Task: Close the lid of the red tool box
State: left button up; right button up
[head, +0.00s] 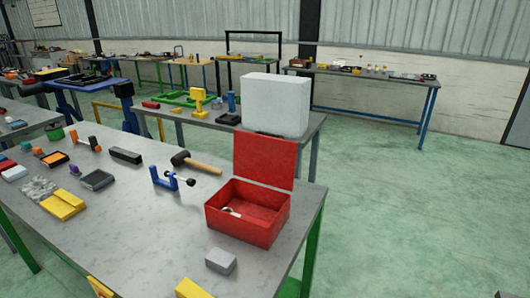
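The red tool box (243,228) stands on the near grey workbench, close to its right edge. Its red lid (265,161) is open and stands roughly upright along the back side of the box. A small pale item (231,211) lies inside the box; I cannot tell what it is.
On the workbench (150,235), a grey block (221,261) lies in front of the box. A mallet (196,162) and a blue clamp (165,180) lie to its left. A large white box (276,104) stands on the bench behind. Floor is clear to the right.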

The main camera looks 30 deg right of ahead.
aim_at(266, 158)
jog(key=i+l+u, duration=0.2)
jog(key=l+u, duration=0.15)
jog(key=l, duration=0.8)
jog(key=i+l+u, duration=0.1)
jog(key=l+u, duration=0.3)
jog(key=l, duration=0.8)
